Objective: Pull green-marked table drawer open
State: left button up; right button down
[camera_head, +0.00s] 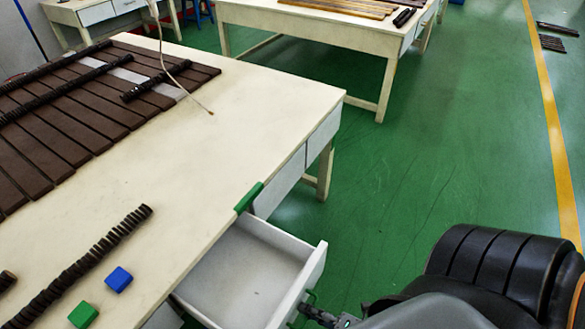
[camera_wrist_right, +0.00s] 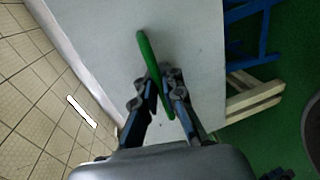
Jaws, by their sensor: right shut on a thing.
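The table drawer (camera_head: 247,275) below the green mark (camera_head: 249,197) on the table edge is pulled out, and its white inside is empty. My right gripper (camera_head: 308,302) is at the drawer's front, partly hidden by my arm. In the right wrist view, my right gripper (camera_wrist_right: 163,88) is shut on the green handle (camera_wrist_right: 147,52) of the white drawer front (camera_wrist_right: 195,55). My left gripper is not in view.
The cream table (camera_head: 215,150) carries dark slats (camera_head: 70,120), a row of dark discs (camera_head: 85,265), a blue cube (camera_head: 118,279) and a green cube (camera_head: 83,315). A thin cable hangs over it. Green floor (camera_head: 430,150) is open to the right.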

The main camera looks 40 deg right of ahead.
jog(key=shift+s+d+r, duration=0.1)
jog(key=shift+s+d, duration=0.1)
jog(key=shift+s, duration=0.2)
jog(key=c, duration=1.8)
grip_release()
jog(key=v, duration=1.2)
